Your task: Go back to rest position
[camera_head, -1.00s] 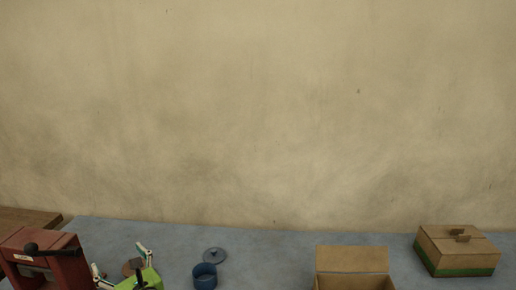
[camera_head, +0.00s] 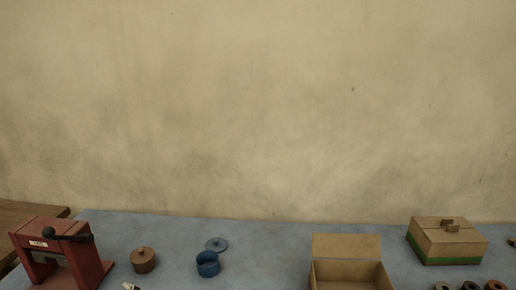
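Only a small pale tip, which looks like part of my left gripper (camera_head: 130,286), shows at the bottom edge of the head view, left of the middle. It is in front of the brown lidded pot, apart from it. Most of that gripper is below the picture, so I cannot tell whether it is open or shut. My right gripper is not in view.
A red press (camera_head: 62,255) with a black handle stands at left. Near it are a brown lidded pot (camera_head: 143,261), an open blue pot (camera_head: 207,265) and its lid (camera_head: 216,244). An open carton (camera_head: 346,247), a closed box (camera_head: 447,242) and several rolls (camera_head: 470,287) are at right.

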